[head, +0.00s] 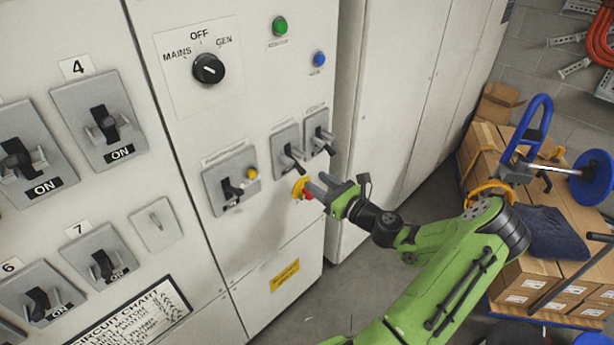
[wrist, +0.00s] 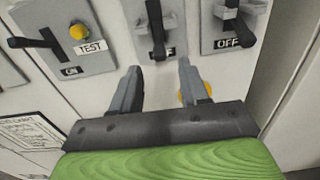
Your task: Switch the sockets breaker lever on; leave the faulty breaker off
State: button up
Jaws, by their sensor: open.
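Three grey breakers sit on the right panel. The left one (head: 229,184), with a yellow test button (head: 251,173), reads ON in the wrist view (wrist: 60,40). The middle breaker (head: 284,140) has its black lever down; its label in the wrist view (wrist: 175,25) is partly covered but ends in FF. The right breaker (head: 311,124) reads OFF in the wrist view (wrist: 232,46). Their name labels are too small to read, so I cannot tell which is sockets or faulty. My gripper (head: 318,184) is open and empty, its fingers (wrist: 161,70) just below the middle lever, apparently apart from it.
A red and yellow button (head: 300,188) is close behind my fingers. Above are a rotary selector (head: 208,68), a green button (head: 280,26) and a blue one (head: 319,59). Large breakers (head: 103,122) reading ON fill the left panel. Boxes (head: 540,225) stand on the right.

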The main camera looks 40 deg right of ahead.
aim_at(305, 174)
jog(key=w, duration=0.5)
jog(key=shift+c, duration=0.4)
grip_shut()
